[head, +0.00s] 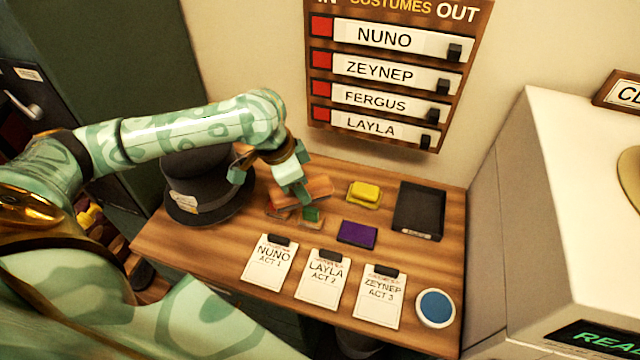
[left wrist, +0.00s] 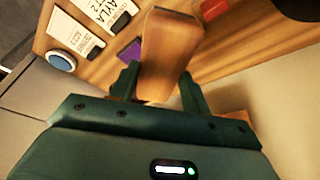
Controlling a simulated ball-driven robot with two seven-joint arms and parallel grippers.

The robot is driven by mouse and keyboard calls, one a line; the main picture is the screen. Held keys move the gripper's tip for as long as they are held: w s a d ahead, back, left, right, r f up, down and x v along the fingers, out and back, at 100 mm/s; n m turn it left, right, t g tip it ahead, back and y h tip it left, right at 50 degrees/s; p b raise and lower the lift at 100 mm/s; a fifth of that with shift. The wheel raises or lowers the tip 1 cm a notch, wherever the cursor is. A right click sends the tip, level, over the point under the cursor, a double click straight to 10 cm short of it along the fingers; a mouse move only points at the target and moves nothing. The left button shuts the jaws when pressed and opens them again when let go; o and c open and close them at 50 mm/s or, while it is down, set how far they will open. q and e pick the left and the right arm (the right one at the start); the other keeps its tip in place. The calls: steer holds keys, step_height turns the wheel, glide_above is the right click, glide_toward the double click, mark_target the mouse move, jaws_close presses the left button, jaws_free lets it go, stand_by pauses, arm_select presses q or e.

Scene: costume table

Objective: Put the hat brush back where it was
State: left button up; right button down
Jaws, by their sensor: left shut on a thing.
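The hat brush (head: 318,187) has a plain wooden back and is held above the wooden table. My left gripper (head: 298,192) is shut on it. In the left wrist view the brush (left wrist: 166,50) sits between the two dark green fingers of the gripper (left wrist: 157,82), its long body pointing away from the palm. The bristles are not clearly visible. A black top hat (head: 208,187) with a paper label stands on the table left of the gripper. My right gripper is in neither view.
A green pad (head: 312,215) lies under the gripper, with a reddish one beside it. A yellow block (head: 365,193), purple pad (head: 357,232) and black tray (head: 418,212) lie to the right. Three clipped cards (head: 323,277) and a blue round pad (head: 435,308) line the front.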

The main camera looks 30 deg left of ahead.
arm_select(q)
steer(key=shift+w+a+m, duration=0.2)
steer(key=shift+a+m, duration=0.4)
steer(key=shift+m, duration=0.5)
steer(key=shift+w+a+f+m+g+h, duration=0.15)
steer(key=shift+m+g+h, duration=0.15)
steer(key=w+a+f+b, duration=0.1)
steer(key=w+f+b, duration=0.1)
steer(key=w+f, duration=0.1)
steer(key=w+a+f+b, duration=0.1)
steer(key=w+f+b, duration=0.1)
steer(key=w, duration=0.3)
steer(key=w+a+f+b, duration=0.2)
steer(key=w+f, duration=0.2)
steer(key=w, duration=0.1)
steer(key=shift+f, duration=0.25)
steer(key=shift+w+a+f+b, duration=0.1)
steer(key=shift+f+b, duration=0.2)
steer(key=shift+b, duration=0.1)
step_height(320, 180, down, 3)
steer(key=shift+f+b, duration=0.1)
steer(key=shift+b, duration=0.65)
steer(key=shift+r, duration=0.2)
